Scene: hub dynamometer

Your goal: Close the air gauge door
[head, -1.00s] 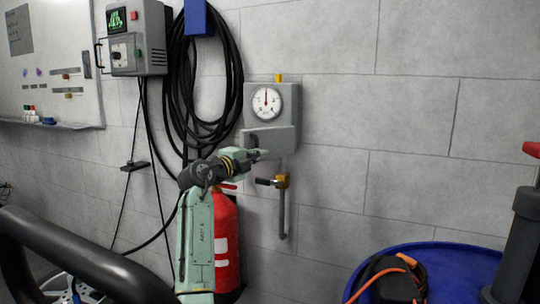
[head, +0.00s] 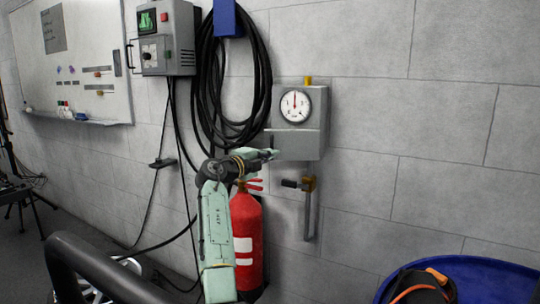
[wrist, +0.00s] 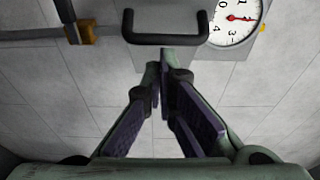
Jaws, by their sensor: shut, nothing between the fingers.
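The air gauge (head: 295,106) is a white dial with a red needle on a grey wall box. Below the dial is a wider, protruding grey lower part (head: 298,146), which I take to be the door. How far open it stands I cannot tell. In the wrist view its black bar handle (wrist: 165,40) lies just beyond my fingertips, with the dial (wrist: 234,18) at upper right. My gripper (head: 272,154) is at the lower left of the box, partly over its edge. In the wrist view my gripper (wrist: 160,64) is shut and empty; contact with the handle is unclear.
A pipe with a brass valve (head: 308,184) hangs below the box. Coiled black hose (head: 232,110) hangs at left, beside a control box (head: 167,40). A blue drum (head: 490,270) is at lower right.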

